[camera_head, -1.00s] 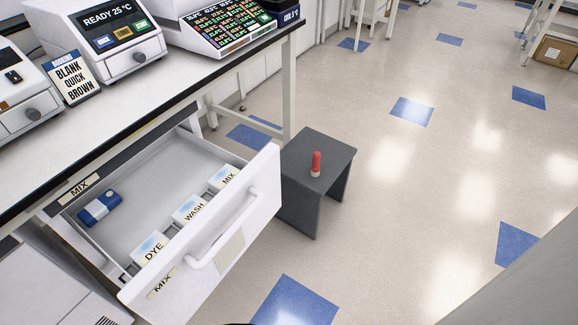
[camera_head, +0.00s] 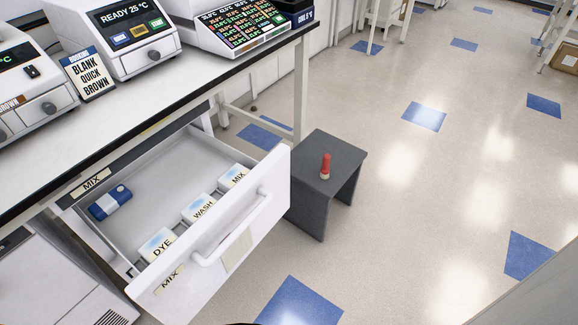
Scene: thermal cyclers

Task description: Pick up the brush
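A small red object with a pale lower end (camera_head: 325,167) stands upright on a dark grey stool (camera_head: 342,154) to the right of the open drawer. It may be the brush, but it is too small to tell for sure. A blue and white block (camera_head: 110,203) lies at the left in the open drawer (camera_head: 170,193); I cannot tell what it is. My gripper is not in view.
The drawer, marked MIX, juts out below the bench (camera_head: 130,118) and holds boxes marked DYE (camera_head: 158,245), WASH (camera_head: 198,208) and MIX (camera_head: 233,178). Thermal cyclers (camera_head: 125,40) stand on the bench. The floor right of the stool is clear.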

